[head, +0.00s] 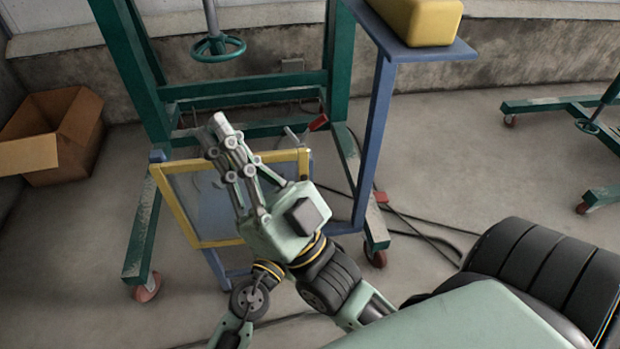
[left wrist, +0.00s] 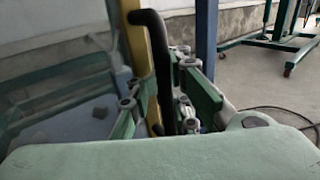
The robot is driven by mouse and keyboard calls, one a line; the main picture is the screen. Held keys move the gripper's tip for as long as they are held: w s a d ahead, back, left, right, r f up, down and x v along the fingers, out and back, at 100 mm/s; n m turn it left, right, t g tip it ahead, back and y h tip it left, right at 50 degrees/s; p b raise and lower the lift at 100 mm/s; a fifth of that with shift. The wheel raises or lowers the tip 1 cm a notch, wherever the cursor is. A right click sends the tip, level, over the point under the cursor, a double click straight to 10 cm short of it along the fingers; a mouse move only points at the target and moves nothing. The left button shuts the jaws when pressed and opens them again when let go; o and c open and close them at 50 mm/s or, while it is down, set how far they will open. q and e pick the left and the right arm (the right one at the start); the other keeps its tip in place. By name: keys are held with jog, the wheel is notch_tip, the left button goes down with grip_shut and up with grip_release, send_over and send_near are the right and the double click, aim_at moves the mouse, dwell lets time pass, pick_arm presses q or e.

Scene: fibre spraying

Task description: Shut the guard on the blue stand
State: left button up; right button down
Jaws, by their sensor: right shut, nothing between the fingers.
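The guard is a yellow frame with a clear pane (head: 200,205), seen behind my right gripper in the head view. Its blue stand (head: 372,140) rises at its right. I cannot tell how far the guard stands open. My right gripper (head: 221,130) is shut and empty, across the front of the pane. In the left wrist view, a black handle (left wrist: 160,65) runs along the yellow frame edge (left wrist: 134,50). My left gripper (left wrist: 163,85) has its fingers on either side of this handle; whether they press on it is unclear. The left gripper is not clearly seen in the head view.
A yellow box (head: 420,22) sits on the stand's blue top. A green wheeled frame (head: 338,70) stands behind the guard. An open cardboard box (head: 60,140) is at the left. Dark cables (head: 425,225) lie on the floor at the right.

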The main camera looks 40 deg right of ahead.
pick_arm(q)
jog(key=o, duration=0.5)
jog(key=shift+w+a+f, duration=0.1)
jog(key=shift+w+a, duration=0.15)
jog(key=shift+a, duration=0.05)
jog(key=shift+s+d, duration=0.1)
jog(key=shift+s, duration=0.15)
jog(key=v, duration=1.2)
